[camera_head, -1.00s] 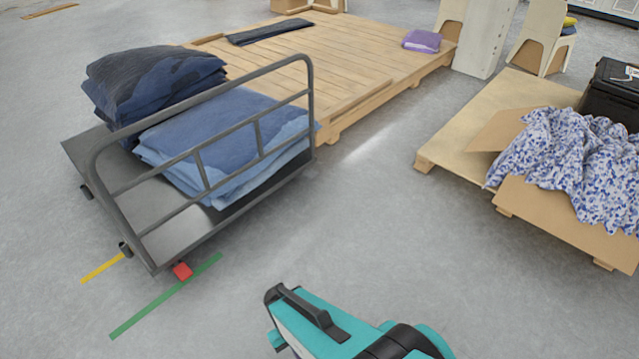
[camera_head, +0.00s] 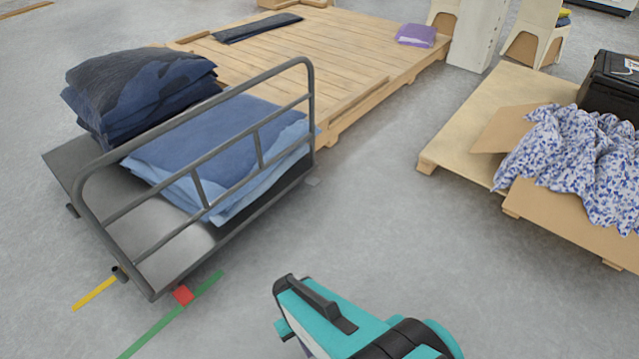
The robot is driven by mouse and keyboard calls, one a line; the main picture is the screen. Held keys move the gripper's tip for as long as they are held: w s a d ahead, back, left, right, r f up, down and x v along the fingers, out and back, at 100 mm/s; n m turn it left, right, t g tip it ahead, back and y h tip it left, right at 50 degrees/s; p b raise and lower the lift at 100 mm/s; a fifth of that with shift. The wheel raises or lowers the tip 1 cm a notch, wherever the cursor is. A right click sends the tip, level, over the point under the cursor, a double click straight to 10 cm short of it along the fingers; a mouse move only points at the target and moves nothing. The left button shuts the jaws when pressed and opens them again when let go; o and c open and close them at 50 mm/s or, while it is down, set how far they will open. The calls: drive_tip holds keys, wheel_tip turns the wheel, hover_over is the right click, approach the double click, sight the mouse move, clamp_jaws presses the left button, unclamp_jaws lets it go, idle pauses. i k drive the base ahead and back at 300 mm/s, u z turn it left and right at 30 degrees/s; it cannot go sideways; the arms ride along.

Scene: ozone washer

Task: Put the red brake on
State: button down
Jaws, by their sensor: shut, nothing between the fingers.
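The red brake (camera_head: 183,295) is a small red piece low at the near corner of the grey cart (camera_head: 165,250), close to the floor. It lies beside a green floor line. Whether it is pressed down or raised is too small to tell. The cart has a grey rail and carries folded blue cloth (camera_head: 215,150) and a dark stack of fabric (camera_head: 140,90). My gripper (camera_head: 292,300) is at the bottom middle, teal with dark parts, to the right of the brake and well apart from it. It is shut and empty.
A green line (camera_head: 160,325) and a yellow line (camera_head: 95,292) mark the floor by the cart. A wooden platform (camera_head: 350,50) lies behind the cart. A pallet (camera_head: 470,130) with an open cardboard box (camera_head: 580,225) is at right. The floor between is clear.

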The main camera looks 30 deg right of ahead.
sight(310, 181)
drive_tip(key=z, duration=0.1)
drive_tip(key=i, duration=1.25)
drive_tip(key=u, duration=0.25)
